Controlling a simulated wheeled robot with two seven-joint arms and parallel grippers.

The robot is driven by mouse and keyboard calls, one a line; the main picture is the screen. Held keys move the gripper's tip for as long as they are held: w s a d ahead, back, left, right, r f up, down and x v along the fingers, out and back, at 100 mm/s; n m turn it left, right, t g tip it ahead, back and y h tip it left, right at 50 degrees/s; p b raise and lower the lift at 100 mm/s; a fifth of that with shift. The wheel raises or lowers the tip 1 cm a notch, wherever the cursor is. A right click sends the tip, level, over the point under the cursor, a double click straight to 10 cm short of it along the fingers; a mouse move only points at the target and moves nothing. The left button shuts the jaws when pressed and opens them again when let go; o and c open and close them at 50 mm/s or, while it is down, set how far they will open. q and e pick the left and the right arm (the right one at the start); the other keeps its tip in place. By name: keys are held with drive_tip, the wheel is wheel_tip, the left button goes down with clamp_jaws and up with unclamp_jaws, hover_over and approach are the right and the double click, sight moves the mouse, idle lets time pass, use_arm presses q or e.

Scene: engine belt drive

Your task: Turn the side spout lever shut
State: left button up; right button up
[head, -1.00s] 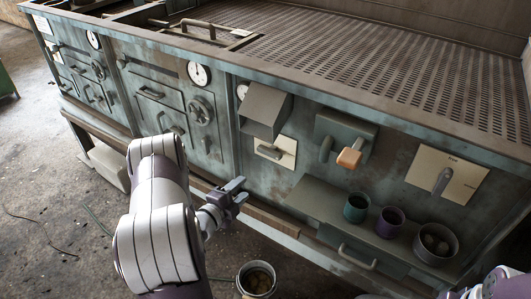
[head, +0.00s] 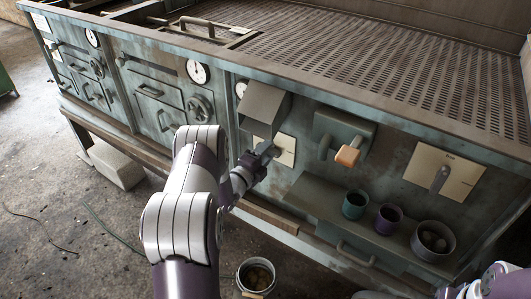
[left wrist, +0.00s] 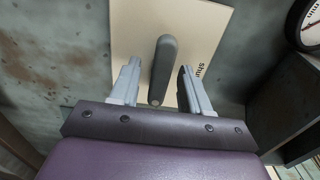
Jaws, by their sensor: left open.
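The grey lever (left wrist: 162,70) sits on a cream plate (left wrist: 203,30) that carries the word "shut" at its right. In the left wrist view the lever hangs nearly straight down, its lower end a little left. My left gripper (left wrist: 159,75) is open, one finger on each side of the lever with gaps on both sides; I cannot tell how deep the fingers reach. In the head view my left gripper (head: 266,153) is in front of the plate (head: 286,150), below the grey hood, and largely covers the lever. My right arm shows only at the lower right corner.
An orange-tipped handle (head: 347,156) and another lever (head: 439,179) on a plate are further right. A shelf below holds a teal cup (head: 355,205), a purple cup (head: 388,220) and a grey pot (head: 433,241). A bucket (head: 256,277) stands on the floor.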

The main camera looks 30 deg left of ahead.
use_arm(q)
clamp_jaws()
drive_tip(key=shift+n, duration=0.3)
drive_tip(key=n+b, duration=0.1)
drive_tip(key=n, duration=1.5)
drive_tip(key=shift+s+n+b, duration=0.1)
drive_tip(key=shift+n+b, duration=0.2)
drive_tip(key=shift+n, duration=0.1)
idle(0.4)
